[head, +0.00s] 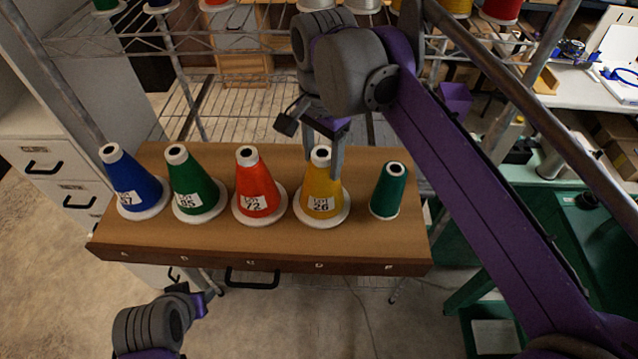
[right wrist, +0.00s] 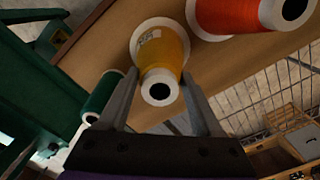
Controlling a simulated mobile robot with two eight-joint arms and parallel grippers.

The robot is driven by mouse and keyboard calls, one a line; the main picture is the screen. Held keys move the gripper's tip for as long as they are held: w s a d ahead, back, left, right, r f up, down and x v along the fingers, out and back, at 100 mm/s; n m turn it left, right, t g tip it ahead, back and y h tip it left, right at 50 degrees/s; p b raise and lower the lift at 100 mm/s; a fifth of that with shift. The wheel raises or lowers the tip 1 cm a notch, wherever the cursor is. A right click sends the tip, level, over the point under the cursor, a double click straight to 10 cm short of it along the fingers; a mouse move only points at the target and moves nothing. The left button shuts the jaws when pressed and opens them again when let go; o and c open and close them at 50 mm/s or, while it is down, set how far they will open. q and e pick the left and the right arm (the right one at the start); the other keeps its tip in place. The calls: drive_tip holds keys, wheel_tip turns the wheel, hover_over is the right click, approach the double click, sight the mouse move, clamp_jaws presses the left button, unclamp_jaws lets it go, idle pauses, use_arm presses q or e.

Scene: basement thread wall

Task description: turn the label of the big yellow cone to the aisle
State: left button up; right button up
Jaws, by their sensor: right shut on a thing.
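The big yellow cone (head: 323,188) stands upright on a wooden board (head: 180,235), on its white base, fourth from the left. Its white label (head: 321,204), reading LOT 26, shows on the side toward the head camera. My right gripper (head: 322,158) reaches down from above and is shut on the yellow cone's upper part, one finger on each side. In the right wrist view the yellow cone (right wrist: 161,52) sits between the two fingers, its label partly visible on the upper left. My left gripper (head: 203,300) is low at the left, apart from the board; its jaws are unclear.
Blue (head: 135,180), green (head: 193,184) and red (head: 257,185) labelled cones stand in a row left of the yellow one. A small dark green cone (head: 389,190) stands close on its right. A wire shelf (head: 245,100) is behind; the board's front strip is clear.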

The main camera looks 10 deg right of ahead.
drive_tip(key=shift+f, duration=0.2)
idle(0.6)
drive_tip(key=o, duration=1.3)
use_arm(q)
drive_tip(key=shift+w+r+p, duration=0.4)
drive_tip(key=shift+r+p, duration=0.15)
drive_tip(key=shift+r, duration=0.25)
use_arm(e)
wheel_tip(320, 180, up, 11)
drive_tip(key=shift+f, duration=0.1)
use_arm(q)
drive_tip(key=shift+s, duration=0.15)
use_arm(e)
drive_tip(key=shift+s, duration=0.1)
